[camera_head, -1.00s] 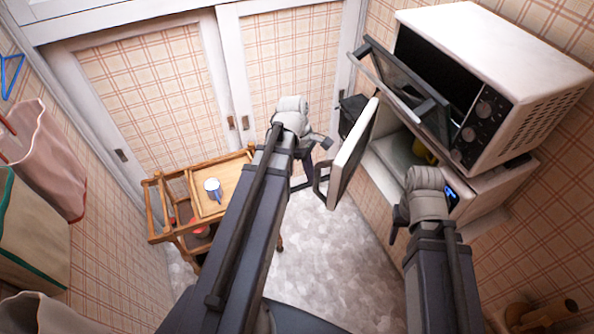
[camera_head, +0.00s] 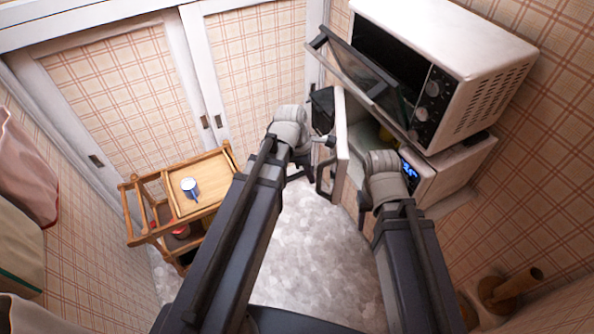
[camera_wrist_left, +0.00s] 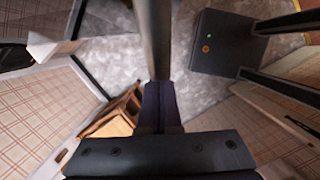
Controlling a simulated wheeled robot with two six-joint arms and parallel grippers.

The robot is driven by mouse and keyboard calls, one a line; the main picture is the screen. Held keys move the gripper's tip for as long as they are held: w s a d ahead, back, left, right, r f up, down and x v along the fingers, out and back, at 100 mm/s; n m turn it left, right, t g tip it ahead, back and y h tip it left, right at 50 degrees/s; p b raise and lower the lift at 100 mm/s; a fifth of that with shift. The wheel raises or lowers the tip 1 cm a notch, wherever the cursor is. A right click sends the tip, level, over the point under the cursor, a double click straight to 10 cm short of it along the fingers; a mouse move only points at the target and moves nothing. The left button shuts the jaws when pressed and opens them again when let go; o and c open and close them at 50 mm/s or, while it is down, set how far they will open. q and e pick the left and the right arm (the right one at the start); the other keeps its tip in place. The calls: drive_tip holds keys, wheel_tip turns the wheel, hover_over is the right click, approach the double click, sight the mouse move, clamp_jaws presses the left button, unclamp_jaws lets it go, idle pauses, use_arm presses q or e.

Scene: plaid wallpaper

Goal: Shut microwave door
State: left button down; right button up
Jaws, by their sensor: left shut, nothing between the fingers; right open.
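The lower white microwave (camera_head: 455,172) has a lit blue display. Its white door (camera_head: 342,140) stands open, swung out to the left, with a dark handle (camera_head: 325,172) on its outer side. My left gripper (camera_head: 303,182) is just left of the door and handle; whether it touches them I cannot tell. It is shut and empty, its fingers (camera_wrist_left: 158,105) together in the left wrist view. My right gripper (camera_head: 366,208) is open, right of the door and in front of the microwave; its wrist hides part of the cavity and most of its fingers. A yellow item (camera_head: 386,134) shows inside.
An upper white oven (camera_head: 460,45) sits on the microwave, its glass door (camera_head: 360,75) tilted open above the lower door. A wooden cart (camera_head: 178,205) with a blue-and-white mug (camera_head: 190,187) stands left. Grey floor (camera_head: 310,260) is clear between my arms.

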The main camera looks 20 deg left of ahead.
sight(336, 178)
use_arm(q)
drive_tip(key=shift+n, duration=0.9)
drive_tip(key=d, duration=0.4)
drive_tip(key=w+d, duration=0.1)
drive_tip(key=d, duration=0.2)
drive_tip(key=w+d, duration=0.3)
drive_tip(key=d, duration=0.6)
drive_tip(key=shift+w, duration=0.3)
drive_tip(key=shift+t, duration=0.3)
